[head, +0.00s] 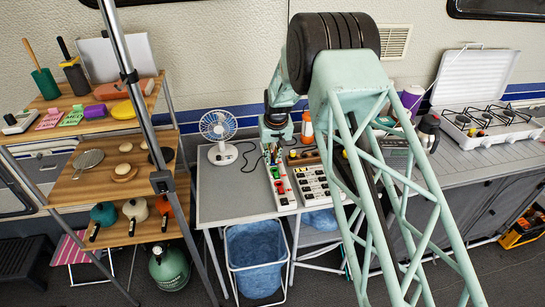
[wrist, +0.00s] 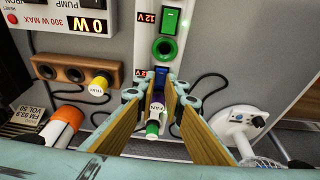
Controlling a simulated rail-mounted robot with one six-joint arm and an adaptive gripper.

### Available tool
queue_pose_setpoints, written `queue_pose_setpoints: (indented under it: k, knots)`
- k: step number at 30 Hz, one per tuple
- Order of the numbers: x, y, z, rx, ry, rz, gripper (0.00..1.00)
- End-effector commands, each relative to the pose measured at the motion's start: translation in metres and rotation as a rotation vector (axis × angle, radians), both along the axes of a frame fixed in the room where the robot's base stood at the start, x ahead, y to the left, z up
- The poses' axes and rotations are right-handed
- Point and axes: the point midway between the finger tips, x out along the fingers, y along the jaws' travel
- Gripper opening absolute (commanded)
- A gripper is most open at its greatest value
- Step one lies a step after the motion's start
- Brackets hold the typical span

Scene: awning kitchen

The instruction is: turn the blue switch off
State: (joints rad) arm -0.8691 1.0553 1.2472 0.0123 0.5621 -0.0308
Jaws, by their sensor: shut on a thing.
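The blue switch (wrist: 161,77) shows in the wrist view on a white power strip (wrist: 143,46), below a green round socket and beside a 12 V label. Its exact position, on or off, is too small to tell. My gripper (wrist: 160,90) has its two wood-coloured fingers on either side of a plug labelled FAN (wrist: 155,112), just in front of the switch, and is shut on that plug. The plug has a purple and white body and a green end. In the head view my gripper (head: 274,138) is over the far end of the strip; the switch is hidden there.
A white fan (head: 218,132) stands left of the strip on the grey table (head: 240,205). Another switch panel (head: 313,182) lies to the right. Black cables run near the gripper.

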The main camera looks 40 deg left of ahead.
Motion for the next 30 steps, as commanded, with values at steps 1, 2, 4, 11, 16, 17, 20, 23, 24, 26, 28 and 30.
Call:
queue_pose_setpoints:
  k: [1,2,4,11,16,17,20,23,24,26,28,30]
  knots:
    - [0.0009,0.0015,0.0005,-0.008,0.006,0.000,0.00]
    - [0.0013,0.0020,0.0005,-0.013,0.011,0.000,0.00]
    - [0.0018,0.0024,0.0004,-0.027,0.022,0.000,0.00]
    - [0.0031,0.0038,0.0002,-0.073,0.058,0.001,0.00]
    - [0.0034,0.0041,0.0003,-0.100,0.080,0.001,0.00]
    - [0.0032,0.0039,0.0003,-0.104,0.083,0.001,0.00]
    - [0.0031,0.0038,0.0004,-0.110,0.088,0.001,0.00]
    - [0.0030,0.0037,0.0005,-0.111,0.088,0.001,0.00]
    - [0.0029,0.0036,0.0004,-0.111,0.088,0.001,0.00]
    - [0.0030,0.0035,0.0004,-0.111,0.089,0.000,0.00]
    - [0.0029,0.0035,0.0005,-0.111,0.089,0.000,0.00]
    - [0.0028,0.0035,0.0004,-0.111,0.089,0.000,0.14]
